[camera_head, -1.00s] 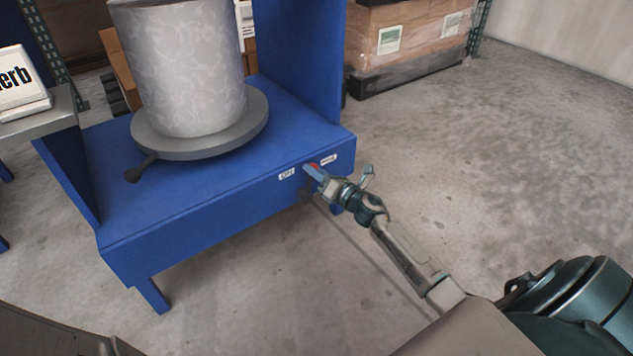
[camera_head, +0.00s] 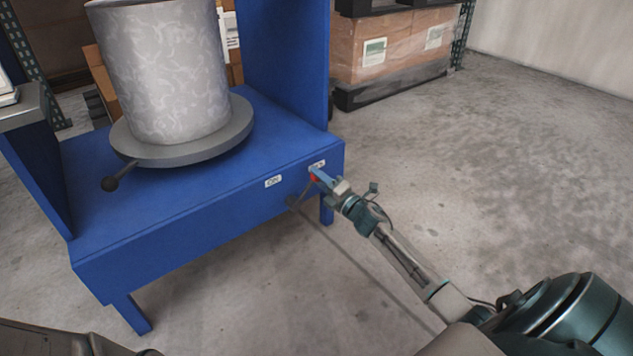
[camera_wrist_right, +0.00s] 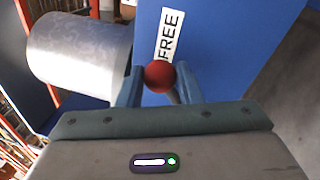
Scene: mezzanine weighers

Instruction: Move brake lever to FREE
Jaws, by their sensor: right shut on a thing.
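The brake lever's red knob (camera_head: 313,177) shows at the front face of the blue stand (camera_head: 180,232), just below the right-hand label. In the right wrist view the red knob (camera_wrist_right: 159,76) sits between my fingers, close to the end of the FREE label (camera_wrist_right: 170,35). My right gripper (camera_head: 318,178) is shut on the knob; its fingers (camera_wrist_right: 158,85) lie on both sides. The FREE label (camera_head: 317,165) is partly covered in the head view. The other label (camera_head: 273,181), to its left, seems to read ON. My left gripper is out of view.
A wrapped pallet of boxes (camera_head: 395,50) is at the back. The floor to the right is clear.

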